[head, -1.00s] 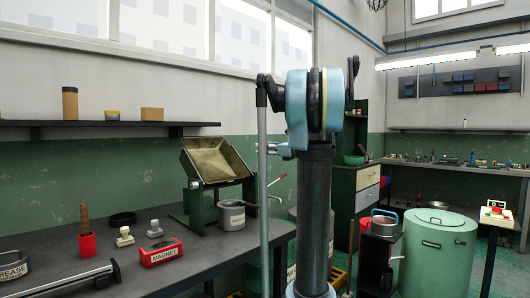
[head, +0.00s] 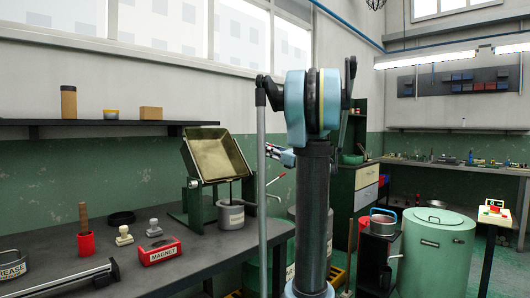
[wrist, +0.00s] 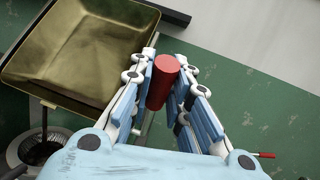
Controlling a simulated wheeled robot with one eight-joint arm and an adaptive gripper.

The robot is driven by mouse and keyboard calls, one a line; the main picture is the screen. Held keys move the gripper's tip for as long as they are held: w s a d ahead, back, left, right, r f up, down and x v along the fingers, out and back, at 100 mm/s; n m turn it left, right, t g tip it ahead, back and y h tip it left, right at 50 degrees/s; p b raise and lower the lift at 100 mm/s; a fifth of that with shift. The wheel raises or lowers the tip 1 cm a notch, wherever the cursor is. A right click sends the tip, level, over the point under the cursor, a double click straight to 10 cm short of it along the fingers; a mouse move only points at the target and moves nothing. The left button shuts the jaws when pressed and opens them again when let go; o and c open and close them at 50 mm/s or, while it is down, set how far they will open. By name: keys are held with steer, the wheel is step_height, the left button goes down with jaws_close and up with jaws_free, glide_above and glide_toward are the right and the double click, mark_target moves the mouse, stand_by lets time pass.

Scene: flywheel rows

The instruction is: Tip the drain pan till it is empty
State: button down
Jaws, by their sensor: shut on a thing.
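The drain pan (head: 214,157) is a square, brass-coloured pan with a dark green outside, tilted steeply toward the front in its green stand (head: 192,197). Its inside looks bare in the wrist view (wrist: 85,50). A thin dark stream (head: 231,190) runs from its low edge into the grey labelled pot (head: 231,217) below, also seen in the wrist view (wrist: 44,118). My gripper (wrist: 164,72) is shut on a red cylindrical handle (wrist: 162,84) beside the pan. In the head view my gripper (head: 275,152) is partly hidden by my arm.
The dark bench (head: 205,252) also holds a red magnet box (head: 160,252), two small stamp-like pieces and a red cup (head: 86,243) with a brown handle. A shelf (head: 60,122) hangs above. A green drum (head: 437,250) stands at the right.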

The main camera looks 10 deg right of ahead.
steer(key=shift+s+d+f+t+y, duration=0.5)
steer(key=shift+s+f, duration=0.1)
steer(key=shift+s, duration=0.05)
steer(key=c, duration=1.5)
jaws_free()
steer(key=shift+d, duration=0.1)
steer(key=v, duration=1.1)
steer(key=shift+s+d+f, duration=0.2)
steer(key=shift+d+f, duration=0.05)
